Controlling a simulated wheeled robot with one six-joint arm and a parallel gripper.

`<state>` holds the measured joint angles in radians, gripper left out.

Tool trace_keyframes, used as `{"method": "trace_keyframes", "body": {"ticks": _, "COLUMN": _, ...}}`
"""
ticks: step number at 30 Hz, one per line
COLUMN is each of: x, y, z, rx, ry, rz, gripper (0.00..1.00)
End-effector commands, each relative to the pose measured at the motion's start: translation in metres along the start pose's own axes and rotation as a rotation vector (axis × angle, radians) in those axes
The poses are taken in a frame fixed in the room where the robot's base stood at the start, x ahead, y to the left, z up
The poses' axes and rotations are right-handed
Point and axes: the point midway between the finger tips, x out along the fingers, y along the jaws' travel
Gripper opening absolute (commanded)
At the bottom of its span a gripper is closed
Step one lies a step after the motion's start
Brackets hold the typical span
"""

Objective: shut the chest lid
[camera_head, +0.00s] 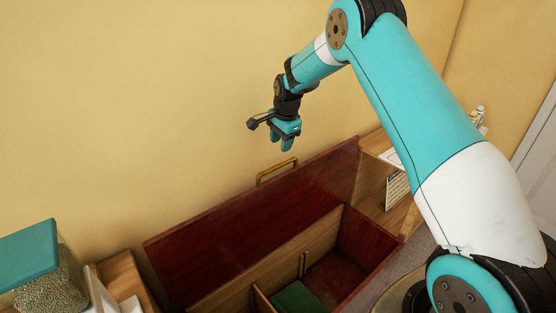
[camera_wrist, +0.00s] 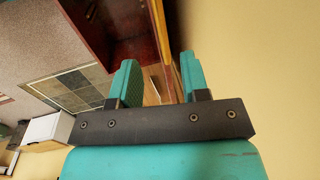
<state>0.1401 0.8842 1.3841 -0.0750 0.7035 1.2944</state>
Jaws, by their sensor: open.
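The dark red wooden chest (camera_head: 372,246) stands against the yellow wall with its lid (camera_head: 240,236) raised, standing up at the back. A brass handle (camera_head: 277,171) sits on the lid's top edge. My gripper (camera_head: 287,146) is open and empty, above the handle and apart from it, with its fingers pointing down. In the wrist view the two teal fingers of my gripper (camera_wrist: 160,76) are spread. Part of the dark red chest (camera_wrist: 112,28) shows beyond them. The handle cannot be made out in that view.
Inside the chest are wooden dividers and a green item (camera_head: 298,297). A clear container with a teal lid (camera_head: 28,250) stands at the lower left. A wooden shelf unit (camera_head: 372,183) stands right of the chest. A patterned rug (camera_wrist: 70,88) lies on the floor.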

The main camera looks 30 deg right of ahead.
Motion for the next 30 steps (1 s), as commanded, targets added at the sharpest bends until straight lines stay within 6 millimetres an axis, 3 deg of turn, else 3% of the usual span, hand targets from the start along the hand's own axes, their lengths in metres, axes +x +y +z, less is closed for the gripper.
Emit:
{"method": "trace_keyframes", "body": {"ticks": 6, "x": 0.048, "y": 0.001, "z": 0.001, "rx": -0.002, "ry": -0.002, "rz": 0.004, "gripper": 0.42}}
{"method": "trace_keyframes", "body": {"ticks": 12, "x": 0.080, "y": 0.000, "z": 0.001, "rx": -0.003, "ry": -0.001, "rz": 0.002, "gripper": 0.42}}
{"method": "trace_keyframes", "body": {"ticks": 18, "x": 0.092, "y": 0.000, "z": 0.001, "rx": -0.003, "ry": -0.001, "rz": 0.000, "gripper": 0.42}}
{"method": "trace_keyframes", "body": {"ticks": 26, "x": 0.093, "y": 0.000, "z": 0.001, "rx": -0.003, "ry": -0.001, "rz": -0.001, "gripper": 0.42}}
{"method": "trace_keyframes", "body": {"ticks": 30, "x": 0.093, "y": 0.000, "z": 0.001, "rx": -0.003, "ry": -0.001, "rz": 0.000, "gripper": 0.10}}
